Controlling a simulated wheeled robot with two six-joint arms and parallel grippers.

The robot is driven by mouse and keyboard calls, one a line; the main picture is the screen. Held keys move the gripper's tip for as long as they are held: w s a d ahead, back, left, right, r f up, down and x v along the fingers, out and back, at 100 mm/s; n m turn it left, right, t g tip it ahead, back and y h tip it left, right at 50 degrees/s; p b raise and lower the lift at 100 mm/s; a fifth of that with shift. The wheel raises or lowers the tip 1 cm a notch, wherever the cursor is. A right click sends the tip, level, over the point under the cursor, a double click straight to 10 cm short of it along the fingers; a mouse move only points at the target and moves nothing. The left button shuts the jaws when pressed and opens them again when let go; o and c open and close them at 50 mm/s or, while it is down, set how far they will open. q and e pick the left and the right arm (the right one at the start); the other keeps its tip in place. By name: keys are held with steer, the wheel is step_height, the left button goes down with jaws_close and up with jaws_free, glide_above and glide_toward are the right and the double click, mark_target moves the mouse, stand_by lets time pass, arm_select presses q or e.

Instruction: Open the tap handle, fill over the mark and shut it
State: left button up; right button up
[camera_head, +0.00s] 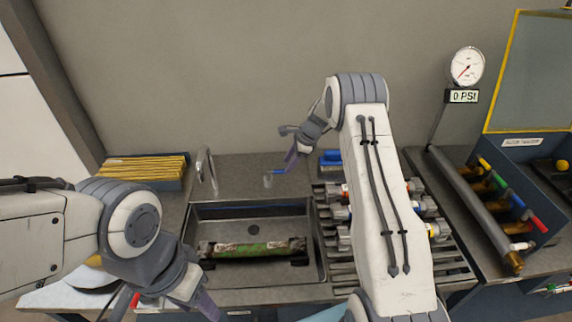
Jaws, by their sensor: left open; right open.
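The blue tap handle (279,171) sits on a short grey post (268,181) behind the sink. The curved grey tap spout (206,172) stands to its left, at the sink's back left corner. The grey sink (189,232) holds a long green cylinder (250,250) with dark ends, lying on its side. I cannot make out a fill mark or any water. My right gripper (292,160) is open, its purple fingertips close to the blue handle; contact cannot be told. My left gripper (207,307) is open and empty at the front left of the sink.
A rack (345,268) with several valve-like parts stands right of the sink, partly hidden by my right arm. A gauge (466,66) above a display reading 0 PSI stands at back right. A folder box (150,172) is at left. The counter behind the sink is mostly clear.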

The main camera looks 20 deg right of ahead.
steer(key=shift+x, duration=1.5)
jaws_close()
